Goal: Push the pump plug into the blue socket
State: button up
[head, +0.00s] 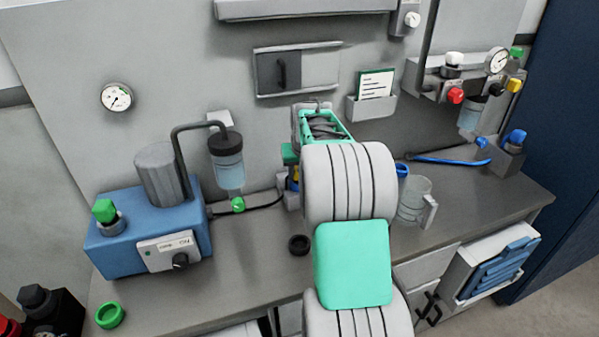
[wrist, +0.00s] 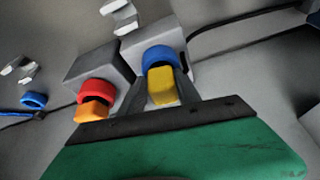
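In the wrist view a grey box carries a blue ring socket (wrist: 159,57), with a yellow plug (wrist: 163,87) at its mouth. I cannot tell how deep the plug sits. My gripper (wrist: 164,82) has a finger along each side of the yellow plug and looks shut on it. Beside it, another grey box has a red ring socket (wrist: 94,91) with an orange plug (wrist: 93,110) at it. In the head view the blue pump (head: 150,235) stands at left, with a black cable running toward the sockets. My arm hides most of the sockets there.
A clear mug (head: 413,200) stands right of my arm. A black ring (head: 299,244) and a green ring (head: 110,315) lie on the grey bench. A jar (head: 228,165) hangs beside the pump cylinder. The bench front between pump and arm is mostly clear.

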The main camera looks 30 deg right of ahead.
jog(key=shift+o, duration=1)
jog(key=shift+a+f, duration=0.2)
jog(key=shift+f, duration=0.15)
jog(key=shift+a, duration=0.1)
jog(key=shift+a, duration=0.15)
jog(key=shift+s+d+f, duration=0.15)
jog(key=shift+d, duration=0.05)
jog(key=v, duration=0.8)
jog(key=shift+w+r+b, duration=0.25)
jog(key=shift+r+b, duration=0.1)
jog(key=shift+b, duration=0.1)
